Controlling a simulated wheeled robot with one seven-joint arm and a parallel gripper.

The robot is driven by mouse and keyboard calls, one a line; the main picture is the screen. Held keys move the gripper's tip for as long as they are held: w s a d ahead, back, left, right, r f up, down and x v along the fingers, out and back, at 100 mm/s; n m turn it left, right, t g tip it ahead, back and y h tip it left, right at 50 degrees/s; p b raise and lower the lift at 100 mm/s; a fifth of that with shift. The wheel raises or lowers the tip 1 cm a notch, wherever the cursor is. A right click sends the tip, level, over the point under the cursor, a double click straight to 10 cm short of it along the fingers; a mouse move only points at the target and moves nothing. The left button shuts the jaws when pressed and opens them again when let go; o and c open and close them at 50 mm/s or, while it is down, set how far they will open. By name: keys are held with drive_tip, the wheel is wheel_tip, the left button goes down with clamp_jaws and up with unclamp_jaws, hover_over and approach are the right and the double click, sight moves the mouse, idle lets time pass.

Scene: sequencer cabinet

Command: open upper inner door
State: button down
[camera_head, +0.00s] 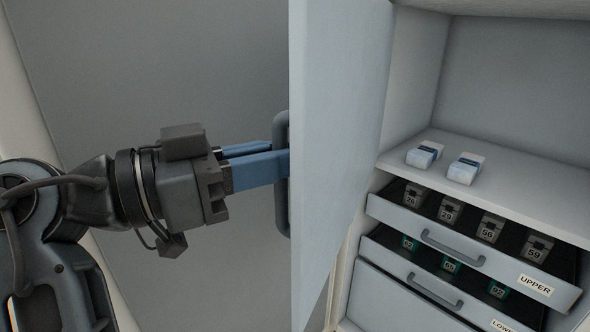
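A pale blue-grey door panel (340,110) stands swung out on edge in the middle of the head view, with the cabinet interior showing to its right. A grey vertical bar handle (282,212) is on the door's left side. My gripper (272,160) comes from the left with its blue fingers on either side of this handle. The near finger covers the handle's middle, and the fingers look closed around it. The door's hinge side and the far fingertip are hidden.
Right of the door, a shelf (520,177) carries two small white-and-blue boxes (443,161). Below it, drawers marked UPPER (450,247) and LOWER (400,275) stand partly out, holding numbered blocks. A large grey panel (180,70) stands behind my arm.

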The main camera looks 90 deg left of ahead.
drive_tip(key=shift+s+a, duration=0.45)
drive_tip(key=shift+a, duration=0.1)
drive_tip(key=shift+f, duration=0.1)
drive_tip(key=c, duration=1.1)
unclamp_jaws()
drive_tip(key=b+v, duration=0.1)
drive_tip(key=v, duration=0.6)
drive_tip(key=shift+s+d, duration=0.15)
drive_tip(key=shift+s, duration=0.2)
